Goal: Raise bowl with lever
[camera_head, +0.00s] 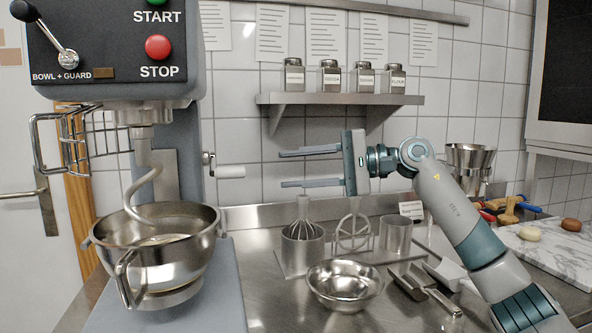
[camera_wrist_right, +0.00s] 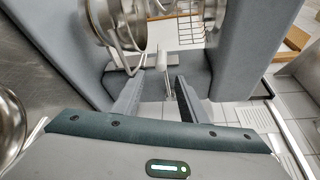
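The steel mixing bowl (camera_head: 165,255) sits low in the mixer (camera_head: 115,75), around the lower part of the dough hook (camera_head: 143,190). A lever with a pale handle (camera_head: 230,171) sticks out to the right from the mixer's column. My right gripper (camera_head: 281,169) is open and empty, its fingers pointing left at the handle with a gap between. In the right wrist view the handle (camera_wrist_right: 162,57) shows just beyond and between the spread fingertips (camera_wrist_right: 161,76). The bowl (camera_wrist_right: 115,22) also shows there. My left gripper is not in view.
A small steel bowl (camera_head: 344,285) and a tool holder with a whisk (camera_head: 303,235) stand on the counter below my right arm. A shelf with several jars (camera_head: 340,99) is on the wall above. A wire guard (camera_head: 75,138) hangs at the mixer's left.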

